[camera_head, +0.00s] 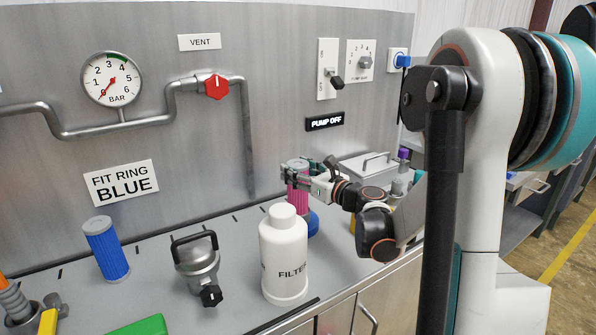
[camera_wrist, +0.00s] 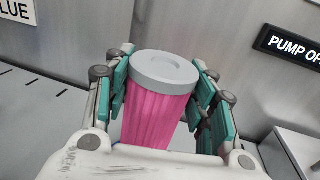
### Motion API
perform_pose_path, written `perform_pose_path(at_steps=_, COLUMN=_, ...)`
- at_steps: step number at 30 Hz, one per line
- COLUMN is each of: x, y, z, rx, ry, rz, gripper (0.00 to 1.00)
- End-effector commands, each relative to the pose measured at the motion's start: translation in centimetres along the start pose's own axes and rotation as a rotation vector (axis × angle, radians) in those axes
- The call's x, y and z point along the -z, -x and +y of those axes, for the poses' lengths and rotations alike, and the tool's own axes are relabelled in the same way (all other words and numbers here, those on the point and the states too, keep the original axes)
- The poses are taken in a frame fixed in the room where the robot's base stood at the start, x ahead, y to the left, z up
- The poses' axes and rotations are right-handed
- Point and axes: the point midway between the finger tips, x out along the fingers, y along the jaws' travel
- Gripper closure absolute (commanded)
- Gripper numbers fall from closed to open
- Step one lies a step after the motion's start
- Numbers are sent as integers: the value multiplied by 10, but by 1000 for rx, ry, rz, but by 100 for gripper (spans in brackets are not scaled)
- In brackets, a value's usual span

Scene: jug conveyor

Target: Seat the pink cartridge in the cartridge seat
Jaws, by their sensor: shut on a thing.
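The pink cartridge (camera_head: 298,201) is a ribbed pink cylinder with a grey cap, upright at the back of the bench, behind the white filter bottle. My gripper (camera_head: 300,179) is shut on its upper part. In the wrist view the pink cartridge (camera_wrist: 157,108) stands between the two green-padded fingers of my gripper (camera_wrist: 165,95). A round blue part (camera_head: 313,223) shows low beside and below the pink cartridge. I cannot tell whether they touch. I cannot make out the cartridge seat for sure; the bottle and my arm hide part of that area.
The white FILTER bottle (camera_head: 284,258) stands in front of the pink cartridge. A metal housing lid with a handle (camera_head: 197,260) and a blue cartridge (camera_head: 106,250) stand to the left. A pipe (camera_head: 246,145) runs down the wall behind. A sign (camera_head: 121,183) reads FIT RING BLUE.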

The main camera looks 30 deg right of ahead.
Motion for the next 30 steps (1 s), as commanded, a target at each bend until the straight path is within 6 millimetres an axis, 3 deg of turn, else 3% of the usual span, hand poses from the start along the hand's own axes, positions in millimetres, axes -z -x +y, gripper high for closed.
perform_pose_path(at_steps=19, x=15, y=0, z=0, rx=0, ry=0, rz=0, gripper=88)
perform_pose_path(at_steps=20, x=15, y=0, z=0, rx=0, ry=0, rz=0, gripper=45)
perform_pose_path(at_steps=22, x=14, y=0, z=0, rx=0, ry=0, rz=0, gripper=29)
perform_pose_path(at_steps=30, x=14, y=0, z=0, rx=0, ry=0, rz=0, gripper=26)
